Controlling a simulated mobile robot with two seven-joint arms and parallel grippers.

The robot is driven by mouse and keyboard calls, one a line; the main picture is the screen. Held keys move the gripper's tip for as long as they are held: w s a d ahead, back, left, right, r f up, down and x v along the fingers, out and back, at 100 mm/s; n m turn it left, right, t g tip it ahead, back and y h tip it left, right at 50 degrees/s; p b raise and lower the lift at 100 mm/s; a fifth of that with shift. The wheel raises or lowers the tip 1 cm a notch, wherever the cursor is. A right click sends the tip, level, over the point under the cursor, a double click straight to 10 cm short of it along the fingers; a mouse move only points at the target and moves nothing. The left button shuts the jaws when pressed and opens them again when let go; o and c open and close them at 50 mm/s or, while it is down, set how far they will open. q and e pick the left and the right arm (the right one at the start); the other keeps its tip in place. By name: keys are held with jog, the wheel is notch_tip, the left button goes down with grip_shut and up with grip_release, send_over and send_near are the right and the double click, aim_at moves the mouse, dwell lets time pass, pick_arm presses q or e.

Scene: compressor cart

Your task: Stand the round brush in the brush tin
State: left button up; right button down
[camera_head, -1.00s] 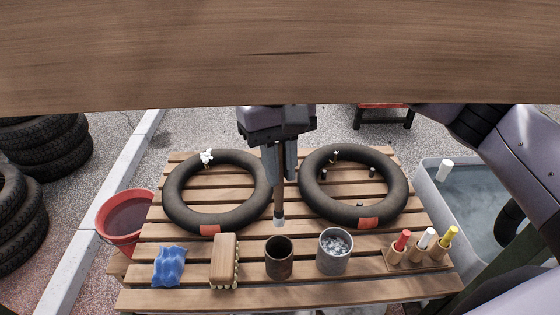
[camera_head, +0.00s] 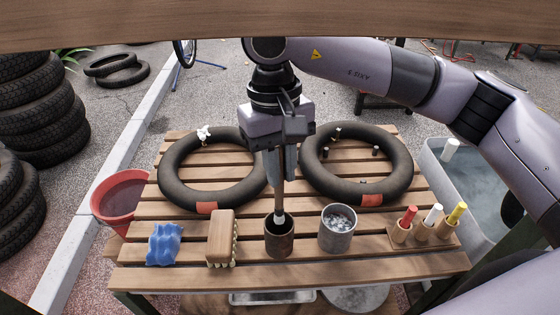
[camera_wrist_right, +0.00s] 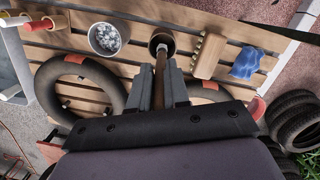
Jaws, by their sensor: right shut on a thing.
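The round brush (camera_head: 280,197) has a thin brown handle and a pale tip pointing down. My right gripper (camera_head: 279,180) is shut on its handle and holds it nearly upright. The brush tin (camera_head: 279,242) is a dark, rusty cylinder at the front middle of the slatted table. The brush tip is at the tin's mouth; I cannot tell how far inside it reaches. In the right wrist view, the brush (camera_wrist_right: 160,70) runs from between the fingers (camera_wrist_right: 160,95) to the tin (camera_wrist_right: 162,40). My left gripper is not in view.
A metal can of small pieces (camera_head: 337,232) stands right of the tin. A wooden scrub brush (camera_head: 221,235) and blue sponge (camera_head: 164,244) lie left. Two inner tubes (camera_head: 190,195) lie behind. A rack of colored sticks (camera_head: 425,236) is at right. A wooden beam (camera_head: 200,20) crosses the top.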

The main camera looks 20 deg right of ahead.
aim_at(281, 206)
jog(key=shift+f+b, duration=2.3)
jog(key=shift+f, duration=0.35)
jog(key=c, duration=1)
grip_release()
jog(key=r, duration=0.4)
jog(key=w+r, duration=0.1)
jog(key=r, duration=0.2)
jog(key=shift+a, duration=0.1)
